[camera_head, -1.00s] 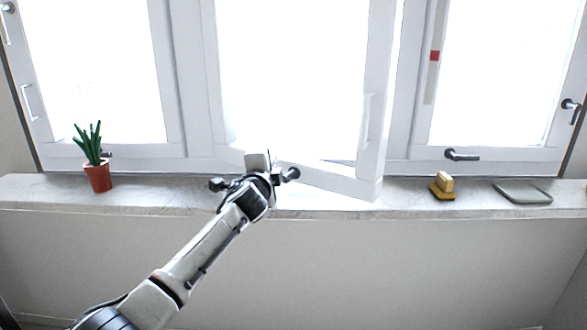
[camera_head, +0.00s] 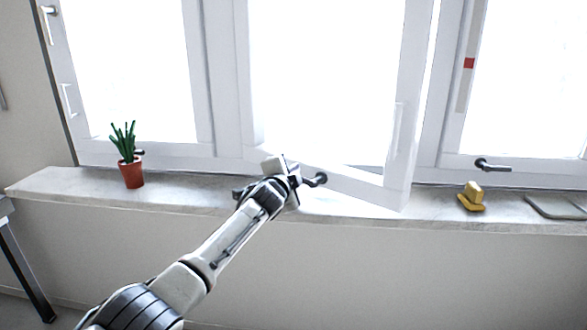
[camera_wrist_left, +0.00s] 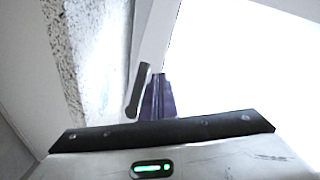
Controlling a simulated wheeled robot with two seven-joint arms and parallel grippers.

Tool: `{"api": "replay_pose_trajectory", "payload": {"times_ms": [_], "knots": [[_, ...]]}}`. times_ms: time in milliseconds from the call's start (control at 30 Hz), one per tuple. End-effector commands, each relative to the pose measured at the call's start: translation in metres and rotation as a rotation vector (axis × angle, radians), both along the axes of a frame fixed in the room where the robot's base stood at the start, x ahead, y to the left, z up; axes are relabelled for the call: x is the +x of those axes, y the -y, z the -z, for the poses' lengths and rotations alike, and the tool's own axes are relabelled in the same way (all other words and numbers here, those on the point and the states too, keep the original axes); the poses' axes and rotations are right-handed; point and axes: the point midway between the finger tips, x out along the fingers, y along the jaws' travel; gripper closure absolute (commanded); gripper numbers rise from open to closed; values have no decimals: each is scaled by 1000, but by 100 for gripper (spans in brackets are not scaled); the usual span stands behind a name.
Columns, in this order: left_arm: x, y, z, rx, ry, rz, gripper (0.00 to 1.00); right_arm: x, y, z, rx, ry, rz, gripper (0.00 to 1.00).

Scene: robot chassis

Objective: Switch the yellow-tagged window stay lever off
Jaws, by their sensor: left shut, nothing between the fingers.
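My left gripper (camera_head: 288,170) is at the sill by the bottom of the open middle window sash; its fingertips are largely hidden behind my wrist in the head view. A dark lever (camera_head: 318,180) shows just right of it at the sash's bottom rail. In the left wrist view, a dark lever (camera_wrist_left: 139,91) stands beside my shut, empty fingers (camera_wrist_left: 158,90); I cannot tell whether they touch it. Another dark lever (camera_head: 493,164) is on the right window's bottom rail. I see no yellow tag on any lever. My right gripper is not in view.
A potted plant (camera_head: 131,171) stands on the sill (camera_head: 215,190) at left, with a dark fitting behind it. A yellow object (camera_head: 471,196) and a grey flat tray (camera_head: 556,207) are on the right. The middle sash (camera_head: 398,170) juts out over the sill.

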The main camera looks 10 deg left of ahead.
Motion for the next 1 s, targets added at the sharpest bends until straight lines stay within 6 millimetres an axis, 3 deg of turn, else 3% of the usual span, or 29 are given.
{"api": "replay_pose_trajectory", "payload": {"times_ms": [467,767,800,1000], "knots": [[0,-1,-3,-1,0,-1,100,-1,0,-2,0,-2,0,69],[4,-8,-50,-2,1,-14,100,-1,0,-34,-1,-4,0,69],[0,-11,-40,-2,0,-17,100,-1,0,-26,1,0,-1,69],[-15,-18,-47,-2,2,-13,100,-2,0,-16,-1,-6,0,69]]}}
